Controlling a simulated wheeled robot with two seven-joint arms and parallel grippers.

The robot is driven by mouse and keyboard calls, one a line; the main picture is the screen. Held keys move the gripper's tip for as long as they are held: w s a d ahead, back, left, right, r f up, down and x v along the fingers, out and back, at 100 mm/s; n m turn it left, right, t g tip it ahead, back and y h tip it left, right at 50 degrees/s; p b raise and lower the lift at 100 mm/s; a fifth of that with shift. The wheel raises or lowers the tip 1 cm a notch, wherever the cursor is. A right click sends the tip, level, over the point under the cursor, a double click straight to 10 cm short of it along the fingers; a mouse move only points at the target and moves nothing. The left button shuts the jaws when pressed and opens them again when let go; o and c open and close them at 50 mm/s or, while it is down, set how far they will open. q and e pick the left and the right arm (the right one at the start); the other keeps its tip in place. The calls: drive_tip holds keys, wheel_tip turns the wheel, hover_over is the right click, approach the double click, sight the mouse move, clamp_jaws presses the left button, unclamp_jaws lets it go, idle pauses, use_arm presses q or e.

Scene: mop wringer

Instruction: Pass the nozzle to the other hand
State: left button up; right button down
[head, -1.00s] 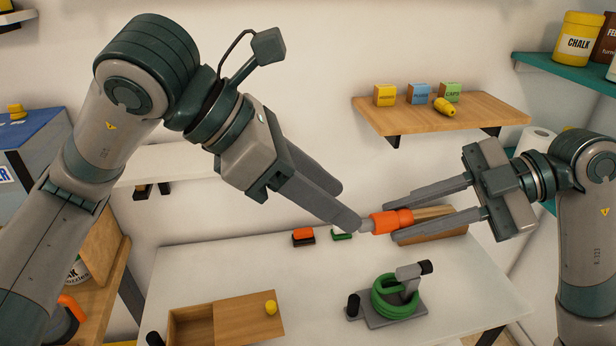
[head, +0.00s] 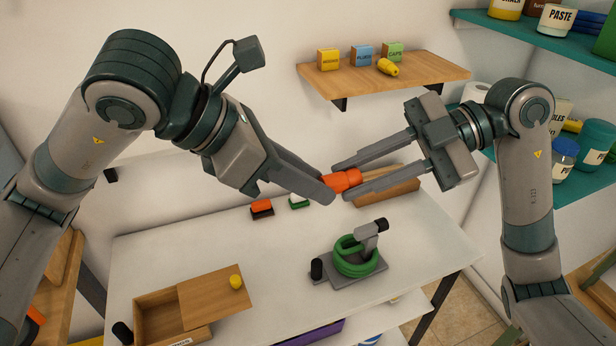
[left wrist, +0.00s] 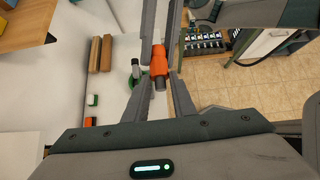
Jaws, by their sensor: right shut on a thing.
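The nozzle (head: 345,181) is orange, held above the table between my two grippers; in the left wrist view it (left wrist: 159,62) shows a grey end. My right gripper (head: 345,180) is shut on it, coming from the right; its fingers also flank the nozzle from the top of the left wrist view. My left gripper (head: 327,193) reaches in from the upper left. In the left wrist view its fingers (left wrist: 161,77) stand apart, open, one on each side of the nozzle's grey end. In the head view the left fingers hide that end.
Below on the white table (head: 290,240) are a green coiled device (head: 354,258), an open wooden box (head: 160,315) with a yellow knob, and small red and green blocks. A wooden block (head: 390,186) lies behind the right fingers. A shelf (head: 425,75) with small boxes hangs behind.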

drive_tip(key=c, duration=1.4)
unclamp_jaws()
drive_tip(key=shift+d, duration=0.15)
drive_tip(key=s+v, duration=0.1)
drive_tip(key=v, duration=1)
drive_tip(key=shift+w+d+r, duration=0.2)
drive_tip(key=shift+w+d, duration=0.15)
drive_tip(key=shift+w, duration=0.1)
